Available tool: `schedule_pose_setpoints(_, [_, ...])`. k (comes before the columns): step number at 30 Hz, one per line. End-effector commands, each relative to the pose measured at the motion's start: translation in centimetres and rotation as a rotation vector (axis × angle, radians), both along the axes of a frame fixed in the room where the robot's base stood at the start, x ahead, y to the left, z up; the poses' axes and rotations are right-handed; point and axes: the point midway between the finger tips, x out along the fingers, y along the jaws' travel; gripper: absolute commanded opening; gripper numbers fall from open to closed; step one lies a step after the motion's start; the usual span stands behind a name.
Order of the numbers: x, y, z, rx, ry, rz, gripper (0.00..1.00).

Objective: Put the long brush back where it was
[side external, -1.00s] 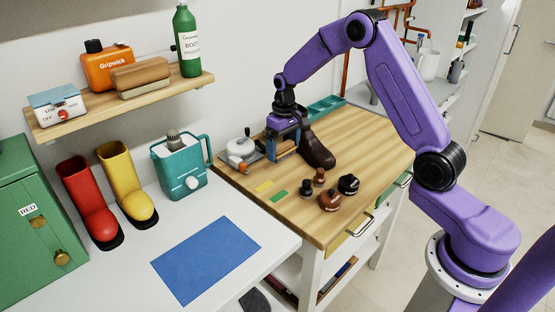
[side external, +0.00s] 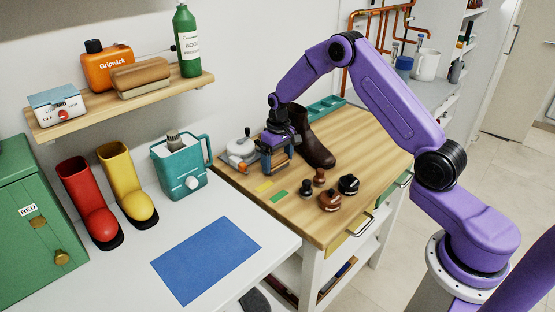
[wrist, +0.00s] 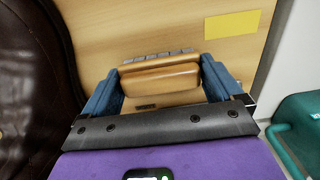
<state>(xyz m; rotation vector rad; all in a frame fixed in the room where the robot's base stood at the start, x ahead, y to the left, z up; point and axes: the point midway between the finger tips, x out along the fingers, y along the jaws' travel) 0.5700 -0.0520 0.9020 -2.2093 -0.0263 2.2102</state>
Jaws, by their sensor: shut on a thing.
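In the wrist view, the long brush (wrist: 160,82) has a tan wooden body with a strip of grey bristles along its far edge. It lies crosswise between the blue fingers of my gripper (wrist: 160,88), which is shut on it. In the side external view, my gripper (side external: 276,168) points down over the left part of the wooden worktop (side external: 350,160), in front of the brown boot (side external: 316,148). The brush is mostly hidden there by the fingers. I cannot tell whether it touches the worktop.
A grey-white device (side external: 240,152) stands close left of my gripper. Yellow (side external: 264,186) and green (side external: 279,196) patches lie in front. Several dark and brown round-handled items, including one brush (side external: 330,200), stand to the right. A teal tray (side external: 325,106) is at the back.

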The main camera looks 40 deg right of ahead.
Motion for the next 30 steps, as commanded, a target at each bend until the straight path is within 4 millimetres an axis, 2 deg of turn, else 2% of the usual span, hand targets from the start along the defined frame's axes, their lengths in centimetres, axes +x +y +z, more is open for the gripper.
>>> schedule_pose_setpoints(3, [0.0, 0.0, -0.3, 0.000, 0.001, 0.000, 0.64])
schedule_pose_setpoints(4, [0.0, 0.0, -0.3, 0.000, 0.001, 0.000, 1.00])
schedule_pose_setpoints(11, [0.0, 0.0, -0.2, 0.000, 0.000, 0.000, 1.00])
schedule_pose_setpoints(16, [0.1, 0.0, 1.0, 0.000, -0.003, 0.000, 1.00])
schedule_pose_setpoints(30, [0.1, -0.2, 9.7, 0.000, -0.004, 0.001, 1.00])
